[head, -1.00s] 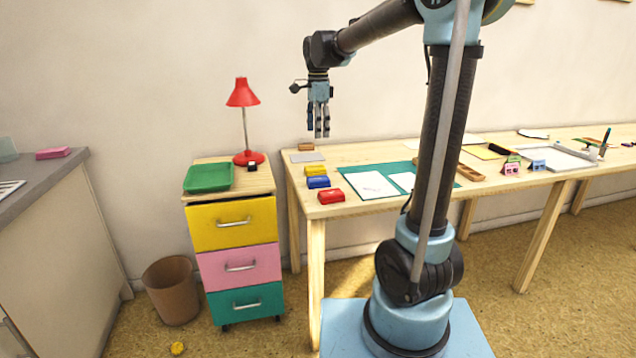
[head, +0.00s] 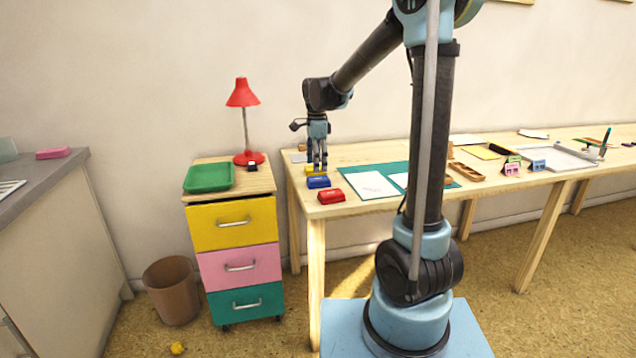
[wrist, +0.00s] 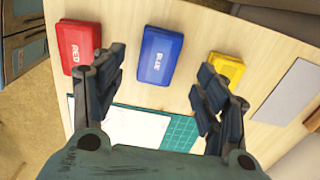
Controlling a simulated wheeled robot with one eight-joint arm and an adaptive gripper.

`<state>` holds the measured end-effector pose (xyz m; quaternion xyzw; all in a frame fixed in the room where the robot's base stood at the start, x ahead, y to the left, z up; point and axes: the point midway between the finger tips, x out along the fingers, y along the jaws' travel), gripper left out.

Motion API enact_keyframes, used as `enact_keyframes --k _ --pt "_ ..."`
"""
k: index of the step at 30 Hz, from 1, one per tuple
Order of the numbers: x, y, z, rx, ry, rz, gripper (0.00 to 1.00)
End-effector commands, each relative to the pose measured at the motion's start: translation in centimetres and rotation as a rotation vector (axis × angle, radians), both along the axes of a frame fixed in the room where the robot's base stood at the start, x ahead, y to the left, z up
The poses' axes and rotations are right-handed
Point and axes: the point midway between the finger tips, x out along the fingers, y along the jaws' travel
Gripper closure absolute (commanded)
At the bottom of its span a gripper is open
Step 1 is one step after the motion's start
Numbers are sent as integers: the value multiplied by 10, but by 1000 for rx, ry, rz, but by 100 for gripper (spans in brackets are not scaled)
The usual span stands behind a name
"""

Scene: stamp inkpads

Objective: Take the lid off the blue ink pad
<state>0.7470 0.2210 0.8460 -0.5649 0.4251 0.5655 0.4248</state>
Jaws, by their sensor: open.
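The blue ink pad (head: 318,182) lies on the table near its left end, between the red pad (head: 331,196) and the yellow pad (head: 312,170). In the wrist view the blue pad (wrist: 160,54) shows its lid on, with "BLUE" in white letters. My gripper (head: 317,168) hangs fingers down close above the row of pads; in the head view it covers part of the yellow one. In the wrist view my gripper (wrist: 158,85) is open and empty, its fingers on either side of the blue pad's near end in the picture. Contact is not visible.
The red pad (wrist: 77,45) and yellow pad (wrist: 226,70) flank the blue one closely. A green mat (head: 390,170) with white paper lies to the right. A drawer unit with a green tray (head: 209,177) and red lamp (head: 243,95) stands left of the table.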

Motion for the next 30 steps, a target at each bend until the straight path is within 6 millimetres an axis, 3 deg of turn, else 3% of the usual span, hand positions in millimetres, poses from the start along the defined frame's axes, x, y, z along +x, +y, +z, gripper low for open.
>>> enact_keyframes --k 13,23,28,30 --pt "1 -3 -47 0 0 0 33" --pt "0 -3 -52 0 0 0 33" --pt "0 -3 -52 0 0 0 67" --pt "0 -3 -52 0 0 0 70"
